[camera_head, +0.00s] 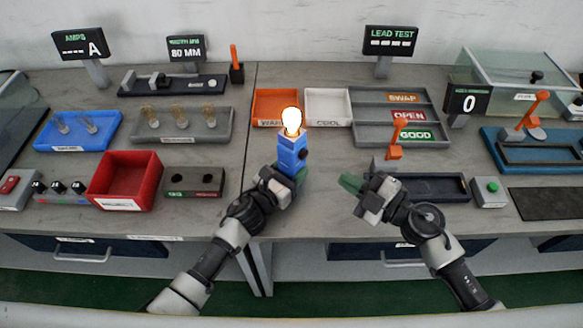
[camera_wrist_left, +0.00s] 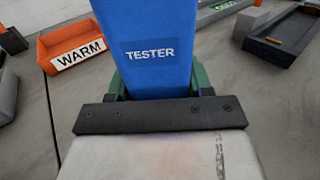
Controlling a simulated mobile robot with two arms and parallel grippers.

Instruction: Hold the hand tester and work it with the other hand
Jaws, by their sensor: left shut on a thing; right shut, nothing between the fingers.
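The blue hand tester (camera_head: 292,153) stands upright in my left gripper (camera_head: 290,172), over the middle of the bench. A brightly lit bulb (camera_head: 292,121) sits at its top. In the left wrist view the tester (camera_wrist_left: 150,50), marked TESTER, stands between the green fingers; the bulb is outside that view. My left gripper is shut on the tester. My right gripper (camera_head: 350,183) is shut and empty, to the right of the tester and apart from it, near the bench's front edge.
Behind the tester are an orange WARM bin (camera_head: 276,94) and a white COOL bin (camera_head: 328,93). A tray marked SWAP, OPEN and GOOD (camera_head: 371,97) lies right of them. A dark fixture with an orange lever (camera_head: 396,141) stands behind my right gripper. A red bin (camera_head: 103,178) is at left.

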